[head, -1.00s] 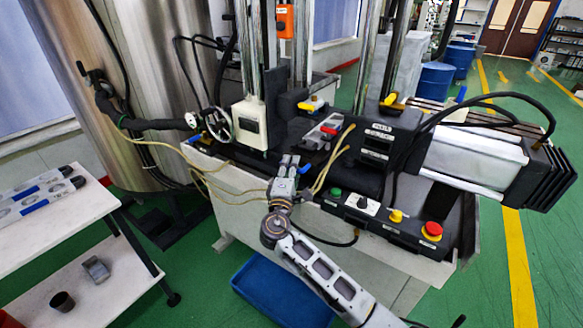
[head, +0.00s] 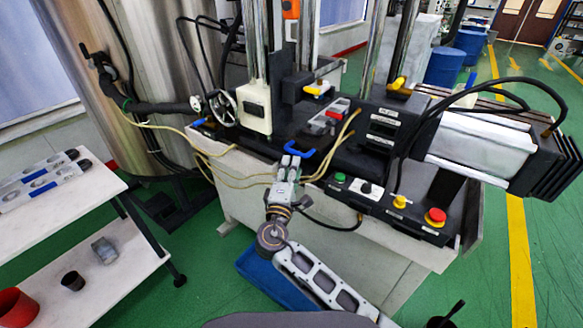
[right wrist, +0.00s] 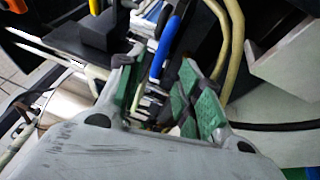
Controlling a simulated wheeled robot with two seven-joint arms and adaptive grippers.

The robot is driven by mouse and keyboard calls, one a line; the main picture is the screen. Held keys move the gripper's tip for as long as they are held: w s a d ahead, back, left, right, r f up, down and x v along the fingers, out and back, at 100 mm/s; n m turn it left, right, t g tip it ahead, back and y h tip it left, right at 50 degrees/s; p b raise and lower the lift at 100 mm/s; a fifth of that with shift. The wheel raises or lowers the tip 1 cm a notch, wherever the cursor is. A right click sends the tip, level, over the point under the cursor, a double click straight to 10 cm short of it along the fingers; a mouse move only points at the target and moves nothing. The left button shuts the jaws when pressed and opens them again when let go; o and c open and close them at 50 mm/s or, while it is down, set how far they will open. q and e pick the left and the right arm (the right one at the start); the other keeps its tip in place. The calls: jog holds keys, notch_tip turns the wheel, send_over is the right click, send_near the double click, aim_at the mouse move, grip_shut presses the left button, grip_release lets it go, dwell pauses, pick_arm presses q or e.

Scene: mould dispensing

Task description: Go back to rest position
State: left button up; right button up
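My right gripper (head: 290,162) is in the middle of the head view, at the front edge of the machine (head: 380,140). In the right wrist view its two green-padded fingers (right wrist: 165,92) stand apart with nothing held between them. A blue handle (head: 300,152) lies just beyond the fingertips; in the right wrist view this blue bar (right wrist: 168,45) shows past the gap between the fingers. I cannot tell whether a finger touches it. My left gripper is in neither view.
Tan hoses (head: 230,174) run close to the right gripper. A control panel with buttons (head: 400,205) is to its right. A blue bin (head: 262,275) sits on the floor below the arm. A white table (head: 60,205) stands at left. Green floor between table and machine is partly clear.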

dwell(0.4)
pick_arm(q)
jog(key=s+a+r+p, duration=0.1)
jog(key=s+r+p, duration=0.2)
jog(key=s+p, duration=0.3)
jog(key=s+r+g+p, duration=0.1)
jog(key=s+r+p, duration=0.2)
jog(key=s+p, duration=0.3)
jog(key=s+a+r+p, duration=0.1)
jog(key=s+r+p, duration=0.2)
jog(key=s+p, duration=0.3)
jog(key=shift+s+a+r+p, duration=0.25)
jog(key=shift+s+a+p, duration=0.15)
jog(key=shift+p, duration=1.6)
